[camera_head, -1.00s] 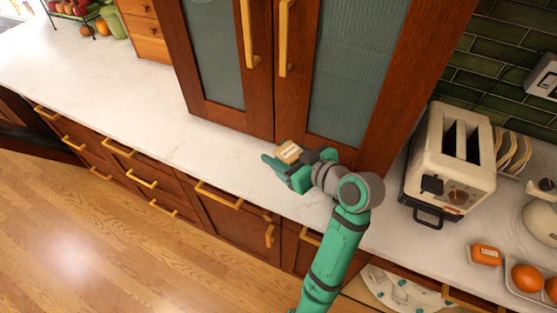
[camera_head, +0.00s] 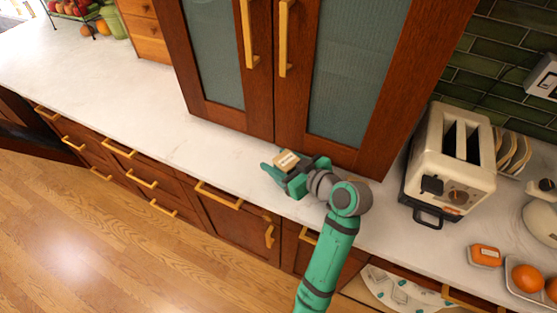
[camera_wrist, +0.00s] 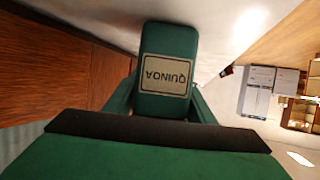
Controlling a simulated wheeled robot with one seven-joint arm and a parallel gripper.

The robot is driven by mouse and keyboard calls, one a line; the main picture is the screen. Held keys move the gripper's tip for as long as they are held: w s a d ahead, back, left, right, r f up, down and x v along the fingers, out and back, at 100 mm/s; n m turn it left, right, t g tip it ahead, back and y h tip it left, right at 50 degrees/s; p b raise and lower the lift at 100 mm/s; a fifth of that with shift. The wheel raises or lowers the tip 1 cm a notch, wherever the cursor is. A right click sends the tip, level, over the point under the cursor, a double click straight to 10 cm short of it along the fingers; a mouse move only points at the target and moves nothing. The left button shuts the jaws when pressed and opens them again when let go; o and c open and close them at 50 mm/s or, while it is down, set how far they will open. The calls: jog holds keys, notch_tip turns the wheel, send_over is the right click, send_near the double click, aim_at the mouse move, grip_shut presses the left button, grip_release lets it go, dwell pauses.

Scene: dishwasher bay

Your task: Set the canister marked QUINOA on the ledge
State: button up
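The QUINOA canister (camera_wrist: 166,62) shows in the wrist view as a green block with a cream label, its lettering upside down. The gripper is over the pale counter (camera_head: 235,165), in front of the tall glass-doored cabinet (camera_head: 262,120). The canister's underside is hidden, so I cannot tell whether it touches the counter. I cannot tell which surface is the ledge.
A cream toaster (camera_head: 450,165) stands right of the cabinet, with a plate rack (camera_head: 513,152) behind it. An orange block (camera_head: 485,255) and a tray of oranges (camera_head: 512,283) are at lower right. The counter left of my gripper is bare. Drawers with brass handles (camera_head: 142,177) line its front.

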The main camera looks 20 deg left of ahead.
aim_at(287, 171)
jog(key=shift+o, duration=1.3)
jog(key=shift+r, duration=0.2)
jog(key=v, duration=1.2)
